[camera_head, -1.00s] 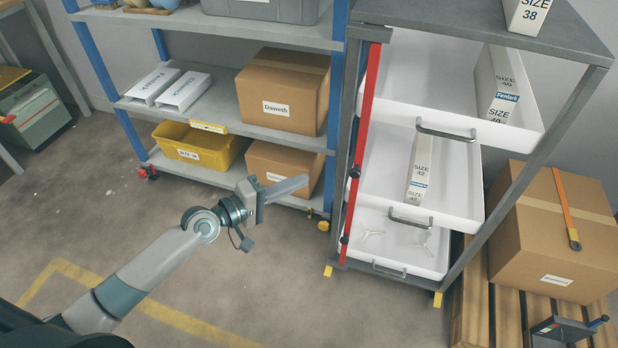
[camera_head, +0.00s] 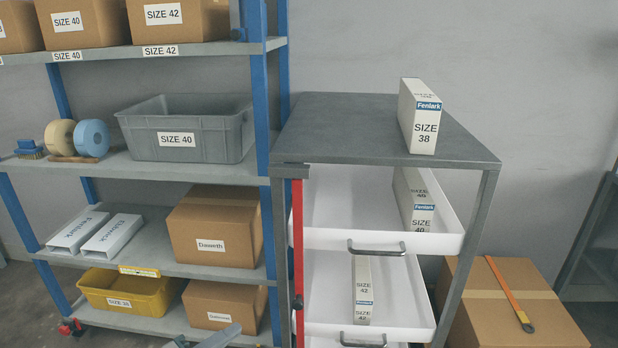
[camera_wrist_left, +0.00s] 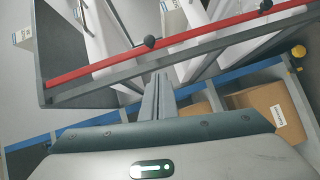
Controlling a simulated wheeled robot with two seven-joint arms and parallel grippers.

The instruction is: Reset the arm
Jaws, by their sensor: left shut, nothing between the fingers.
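My left gripper (camera_head: 218,336) shows only at the bottom edge of the head view, in front of the lower shelf; the rest of the arm is out of frame. In the left wrist view its two fingers (camera_wrist_left: 158,98) lie together with nothing between them. They point toward the grey drawer rack with the red bar (camera_wrist_left: 120,66). The same rack, with its grey top (camera_head: 350,125), stands right of centre in the head view. My right gripper is in neither view.
The blue-post shelf (camera_head: 262,120) stands at left, with a grey SIZE 40 bin (camera_head: 185,145) and a yellow SIZE 38 bin (camera_head: 130,292). A SIZE 38 box (camera_head: 420,115) stands on the rack. White drawers (camera_head: 340,235) hold more boxes. A large carton (camera_head: 510,310) is at lower right.

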